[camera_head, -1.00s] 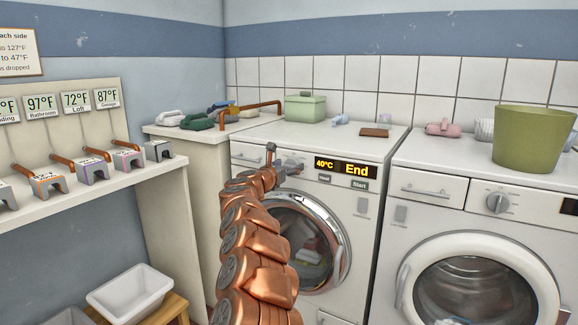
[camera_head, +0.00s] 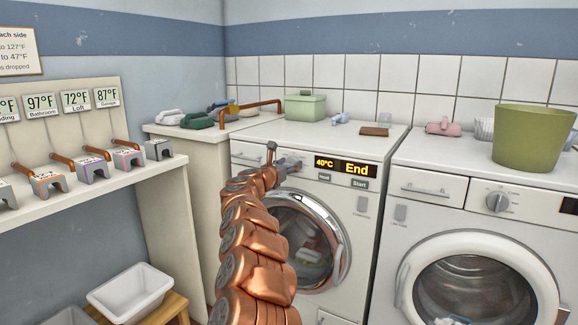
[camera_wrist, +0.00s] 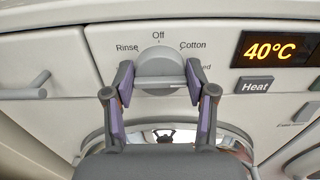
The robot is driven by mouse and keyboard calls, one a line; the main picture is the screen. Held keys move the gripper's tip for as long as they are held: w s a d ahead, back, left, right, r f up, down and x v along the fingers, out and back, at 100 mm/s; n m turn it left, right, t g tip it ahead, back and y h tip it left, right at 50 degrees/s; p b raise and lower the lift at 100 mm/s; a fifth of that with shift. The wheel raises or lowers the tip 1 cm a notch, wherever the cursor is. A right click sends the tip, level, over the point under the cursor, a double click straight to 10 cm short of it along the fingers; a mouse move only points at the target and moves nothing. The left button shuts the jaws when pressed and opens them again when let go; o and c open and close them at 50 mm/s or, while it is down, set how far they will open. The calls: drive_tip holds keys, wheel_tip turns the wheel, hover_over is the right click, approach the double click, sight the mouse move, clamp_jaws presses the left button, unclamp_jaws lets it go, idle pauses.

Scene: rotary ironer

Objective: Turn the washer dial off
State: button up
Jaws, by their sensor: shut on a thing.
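The washer (camera_head: 330,205) on the left of the two machines has a display reading 40°C and End. Its dial (camera_wrist: 160,62) is a round light-grey knob, with Off above it, Rinse at upper left and Cotton at upper right. Another label at right is partly covered by a finger. My gripper (camera_wrist: 160,82) is shut on the dial, with one purple-padded finger on each side. I cannot tell which label the dial's mark points to. In the head view my gripper (camera_head: 284,166) is at the washer's panel, and the dial is mostly hidden there.
The Heat button (camera_wrist: 255,85) and display (camera_wrist: 278,47) lie right of the dial. A drawer handle (camera_wrist: 25,88) is at left. A second machine (camera_head: 475,225) stands at right with a green tub (camera_head: 533,140) on top. A green box (camera_head: 305,107) sits on the washer.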

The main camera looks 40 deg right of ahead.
drive_tip(key=shift+c, duration=0.5)
drive_tip(key=shift+n, duration=0.3)
drive_tip(key=n+p, duration=0.2)
drive_tip(key=n, duration=0.1)
drive_tip(key=shift+w+n, duration=0.1)
drive_tip(key=shift+n, duration=0.3)
drive_tip(key=n+p, duration=0.3)
drive_tip(key=n, duration=0.1)
drive_tip(key=shift+w+n, duration=0.1)
drive_tip(key=shift+n, duration=0.3)
drive_tip(key=n+p, duration=0.6)
drive_tip(key=n, duration=0.2)
drive_tip(key=shift+f+p, duration=0.2)
drive_tip(key=shift+p, duration=0.2)
drive_tip(key=shift+n, duration=0.4)
